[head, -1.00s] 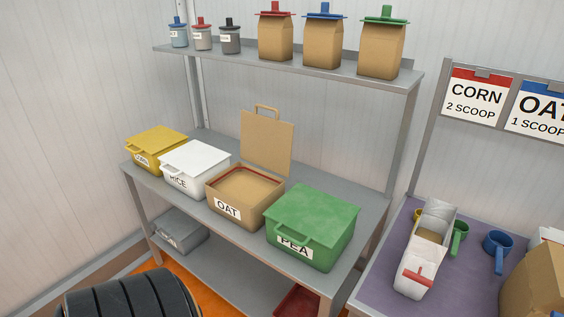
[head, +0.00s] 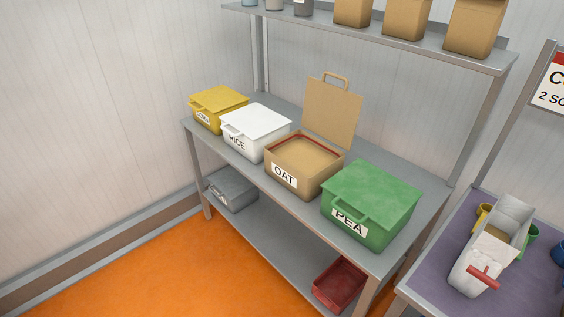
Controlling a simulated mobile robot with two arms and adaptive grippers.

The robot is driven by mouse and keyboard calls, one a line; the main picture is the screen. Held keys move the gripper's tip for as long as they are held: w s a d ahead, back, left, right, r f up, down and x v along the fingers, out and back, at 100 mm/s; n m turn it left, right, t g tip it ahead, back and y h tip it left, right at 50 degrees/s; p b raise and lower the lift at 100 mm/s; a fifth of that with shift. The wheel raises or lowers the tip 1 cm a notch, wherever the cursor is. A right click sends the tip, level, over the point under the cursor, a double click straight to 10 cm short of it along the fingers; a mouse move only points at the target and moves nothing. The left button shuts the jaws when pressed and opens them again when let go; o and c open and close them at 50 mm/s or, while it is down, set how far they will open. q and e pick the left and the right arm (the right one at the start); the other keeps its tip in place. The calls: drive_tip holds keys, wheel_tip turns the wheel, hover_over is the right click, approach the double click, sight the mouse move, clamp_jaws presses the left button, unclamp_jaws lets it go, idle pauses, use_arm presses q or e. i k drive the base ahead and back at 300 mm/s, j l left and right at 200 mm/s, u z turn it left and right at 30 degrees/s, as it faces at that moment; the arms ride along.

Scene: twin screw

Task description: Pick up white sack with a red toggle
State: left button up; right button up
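A white sack-like thing with a red toggle (head: 484,277) lies on the purple-topped table at the lower right of the head view. Its white body (head: 468,273) meets a pale, open-topped trough (head: 512,218) behind it. I cannot tell whether the two are joined. Neither of my grippers is in view.
Grey shelving (head: 278,238) holds yellow (head: 218,100), white (head: 258,125), open OAT (head: 285,178) and green PEA (head: 372,200) bins. Below are grey (head: 232,190) and red (head: 340,285) bins. The purple table (head: 430,280) has cups near the trough. Orange floor (head: 170,275) is clear at lower left.

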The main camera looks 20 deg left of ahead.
sight(501, 237)
drive_tip(key=u, duration=0.4)
drive_tip(key=z, duration=1.35)
